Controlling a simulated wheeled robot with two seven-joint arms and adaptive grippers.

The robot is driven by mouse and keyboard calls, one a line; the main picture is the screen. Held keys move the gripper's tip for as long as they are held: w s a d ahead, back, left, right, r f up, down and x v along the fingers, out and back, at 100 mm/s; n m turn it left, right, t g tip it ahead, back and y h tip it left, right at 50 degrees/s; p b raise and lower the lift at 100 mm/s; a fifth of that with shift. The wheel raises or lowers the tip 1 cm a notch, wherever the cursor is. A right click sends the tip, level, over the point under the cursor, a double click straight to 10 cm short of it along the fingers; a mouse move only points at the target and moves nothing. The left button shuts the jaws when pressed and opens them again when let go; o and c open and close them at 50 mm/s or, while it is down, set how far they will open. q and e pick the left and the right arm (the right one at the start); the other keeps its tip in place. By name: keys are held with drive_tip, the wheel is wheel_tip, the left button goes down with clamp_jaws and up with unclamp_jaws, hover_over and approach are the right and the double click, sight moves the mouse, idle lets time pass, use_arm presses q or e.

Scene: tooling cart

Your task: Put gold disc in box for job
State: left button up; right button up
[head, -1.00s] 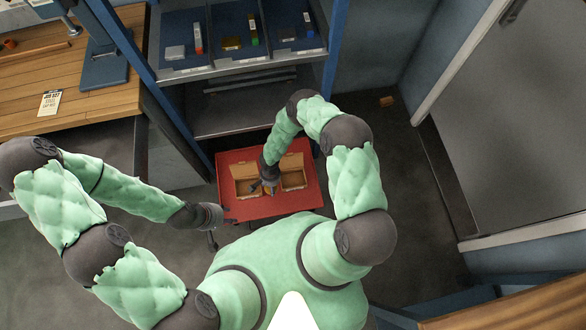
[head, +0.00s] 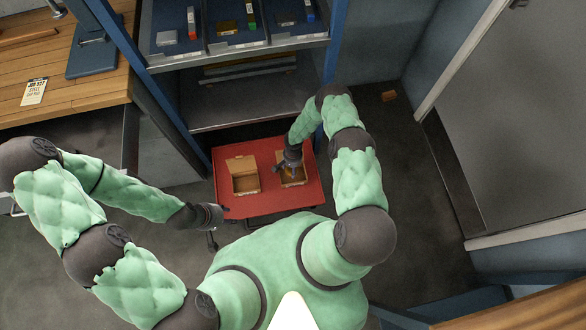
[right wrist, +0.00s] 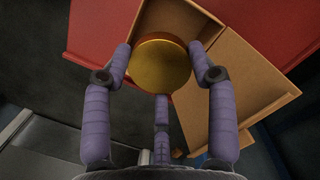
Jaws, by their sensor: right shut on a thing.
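The gold disc (right wrist: 162,65) is held between the purple fingers of my right gripper (right wrist: 160,72) in the right wrist view. Two open cardboard boxes stand side by side on the red cart top (head: 225,206). My right gripper (head: 291,168) is above the right box (head: 302,181) and partly hides it. Cardboard of a box (right wrist: 235,85) shows behind the disc in the wrist view. The left box (head: 246,183) looks empty. My left gripper (head: 213,217) is by the cart's left front edge; its fingers are too small to read.
A shelf unit behind the cart carries blue bins (head: 235,30) with parts and coloured markers. A wooden bench (head: 95,95) at left holds a job card (head: 34,91), where "STEEL" seems legible. A small brown block (head: 388,96) lies on the floor at right.

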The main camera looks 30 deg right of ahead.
drive_tip(key=shift+w+d+f+b, duration=0.2)
drive_tip(key=shift+d+f+b, duration=0.1)
drive_tip(key=shift+d+f, duration=0.1)
wheel_tip(320, 180, down, 3)
drive_tip(key=shift+f+b, duration=0.15)
drive_tip(key=shift+b, duration=0.65)
drive_tip(key=shift+f+b, duration=0.45)
drive_tip(key=shift+f, duration=0.05)
drive_tip(key=o, duration=1.6)
drive_tip(key=shift+s, duration=0.15)
drive_tip(key=shift+o, duration=0.2)
